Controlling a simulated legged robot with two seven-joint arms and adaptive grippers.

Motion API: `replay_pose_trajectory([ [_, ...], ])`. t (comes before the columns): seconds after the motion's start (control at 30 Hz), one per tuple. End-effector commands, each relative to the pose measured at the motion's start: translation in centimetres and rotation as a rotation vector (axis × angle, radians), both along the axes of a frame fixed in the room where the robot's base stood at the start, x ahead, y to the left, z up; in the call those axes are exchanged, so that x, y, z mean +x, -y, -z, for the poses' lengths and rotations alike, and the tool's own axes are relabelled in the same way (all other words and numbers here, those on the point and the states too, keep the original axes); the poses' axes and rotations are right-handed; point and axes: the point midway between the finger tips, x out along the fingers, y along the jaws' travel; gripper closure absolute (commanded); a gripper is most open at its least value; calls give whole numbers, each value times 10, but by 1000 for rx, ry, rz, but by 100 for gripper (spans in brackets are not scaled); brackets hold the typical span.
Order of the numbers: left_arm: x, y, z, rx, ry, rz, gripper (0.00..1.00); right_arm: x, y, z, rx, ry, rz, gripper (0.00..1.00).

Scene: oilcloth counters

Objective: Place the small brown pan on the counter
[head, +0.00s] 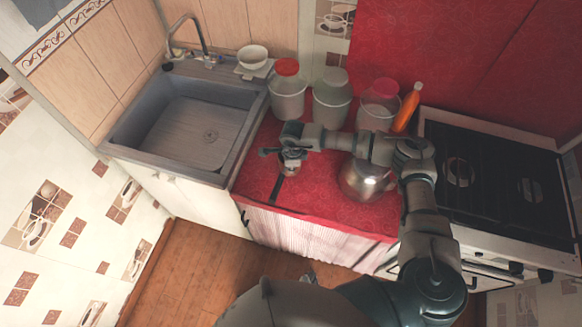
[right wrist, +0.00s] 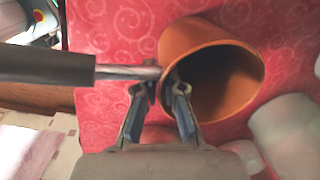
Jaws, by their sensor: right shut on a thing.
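The small brown pan (right wrist: 208,50) shows in the right wrist view, its open mouth facing the camera and its dark handle (right wrist: 60,68) reaching left. My right gripper (right wrist: 165,88) is shut on the metal neck of the handle, right beside the pan's wall. In the head view the right gripper (head: 291,153) is over the red counter (head: 318,190), and the pan (head: 290,168) is mostly hidden beneath it. The handle (head: 277,188) points toward the counter's front edge. I cannot tell whether the pan touches the counter. My left gripper is not in view.
A steel kettle-like pot (head: 365,182) stands right of the pan, under my arm. Several lidded tubs, one with a red lid (head: 287,68), and an orange bottle (head: 407,108) line the back. The sink (head: 195,115) is left, the stove (head: 490,170) right.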

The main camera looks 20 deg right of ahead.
Motion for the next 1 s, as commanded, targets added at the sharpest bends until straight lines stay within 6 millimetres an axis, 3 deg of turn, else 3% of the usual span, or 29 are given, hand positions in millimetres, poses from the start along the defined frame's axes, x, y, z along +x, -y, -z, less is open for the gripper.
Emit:
replay_pose_trajectory([
  [0.4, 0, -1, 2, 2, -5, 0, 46, 1, -1, 6, 2, 5, -1, 100],
  [0.43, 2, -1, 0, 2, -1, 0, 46, 0, -1, 7, 1, 2, -1, 85],
  [0.5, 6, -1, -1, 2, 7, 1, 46, 0, 0, 7, 1, 2, -1, 67],
  [0.87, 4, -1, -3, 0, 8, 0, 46, 1, -1, 4, 1, 2, -1, 67],
  [1.0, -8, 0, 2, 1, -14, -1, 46, 0, -2, -15, 1, 4, -2, 67],
])
